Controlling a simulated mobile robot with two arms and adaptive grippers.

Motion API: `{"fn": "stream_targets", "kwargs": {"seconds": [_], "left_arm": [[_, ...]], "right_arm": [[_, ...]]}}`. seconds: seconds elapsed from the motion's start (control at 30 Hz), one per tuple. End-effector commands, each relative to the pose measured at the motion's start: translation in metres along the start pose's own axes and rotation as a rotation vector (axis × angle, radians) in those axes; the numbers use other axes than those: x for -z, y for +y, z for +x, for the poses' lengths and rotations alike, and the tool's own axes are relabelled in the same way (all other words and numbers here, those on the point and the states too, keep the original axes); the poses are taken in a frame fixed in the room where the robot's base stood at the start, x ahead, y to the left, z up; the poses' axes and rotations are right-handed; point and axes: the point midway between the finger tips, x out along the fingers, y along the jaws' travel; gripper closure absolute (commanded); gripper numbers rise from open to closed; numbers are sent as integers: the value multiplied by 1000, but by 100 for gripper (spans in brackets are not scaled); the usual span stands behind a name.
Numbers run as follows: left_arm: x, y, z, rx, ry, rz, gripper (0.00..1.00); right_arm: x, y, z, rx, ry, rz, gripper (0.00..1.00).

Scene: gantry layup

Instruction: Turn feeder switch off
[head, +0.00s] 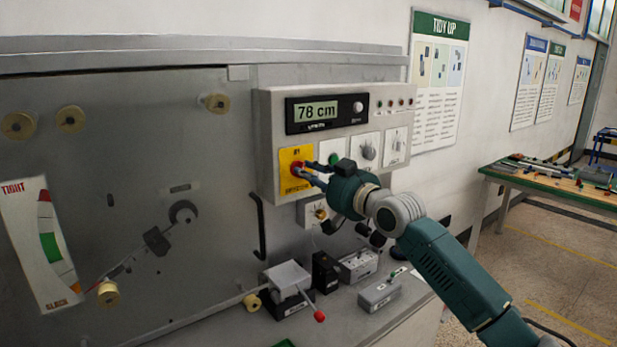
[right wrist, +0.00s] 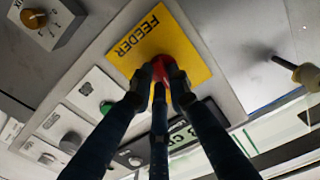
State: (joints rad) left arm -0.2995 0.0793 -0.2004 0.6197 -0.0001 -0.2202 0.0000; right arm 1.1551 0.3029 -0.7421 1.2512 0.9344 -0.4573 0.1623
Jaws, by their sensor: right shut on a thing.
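The feeder switch is a red knob (right wrist: 161,66) on a yellow plate (head: 289,186) at the left end of the grey control panel. The plate, lettered FEEDER, also shows in the right wrist view (right wrist: 186,42). My right gripper (head: 302,171) reaches in from the right, and its dark fingers are closed around the red knob. In the right wrist view the fingers (right wrist: 160,86) meet at the knob and cover much of it, so its pointer position cannot be read. My left gripper is in neither view.
Right of the plate are a green button (head: 335,158) and grey dials (head: 368,152), under a display (head: 318,114) reading 78 cm. Below, a small box with an orange knob (head: 320,213) and several devices on the ledge (head: 345,322) lie near my arm.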

Motion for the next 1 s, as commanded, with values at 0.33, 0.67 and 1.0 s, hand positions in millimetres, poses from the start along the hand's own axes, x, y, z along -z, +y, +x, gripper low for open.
{"fn": "stream_targets", "kwargs": {"seconds": [0.33,0.67,1.0], "left_arm": [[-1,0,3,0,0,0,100],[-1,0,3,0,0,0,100],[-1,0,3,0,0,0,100]], "right_arm": [[-1,1,0,-1,-3,-165,100],[-1,1,0,-1,-4,-204,100],[-1,1,0,-1,-4,-204,74]]}}
